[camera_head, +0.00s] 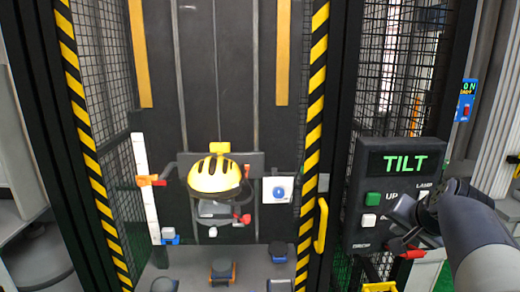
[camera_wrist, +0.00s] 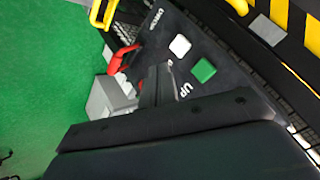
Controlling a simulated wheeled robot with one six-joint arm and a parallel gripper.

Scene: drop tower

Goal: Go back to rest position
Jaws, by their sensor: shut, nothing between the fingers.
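My gripper (camera_head: 408,212) is at the right in the head view, in front of the control panel (camera_head: 368,212). The panel has a lit green "TILT" display (camera_head: 405,163), a green button (camera_head: 373,198) marked UP and a white button (camera_head: 368,220). My gripper and arm hide part of the panel's right side. In the wrist view my shut, empty fingers (camera_wrist: 157,85) show beside the panel face. The green button (camera_wrist: 203,70) and white button (camera_wrist: 180,46) lie just beyond them. I cannot tell whether the fingers touch the panel.
The tower's striped posts (camera_head: 317,100) and mesh stand left of the panel. Inside, a yellow helmet (camera_head: 215,173) sits on a carriage. A yellow handle (camera_head: 322,225) juts from the right post. A red lever (camera_head: 408,252) is below my gripper. Several small blocks lie at the tower's foot.

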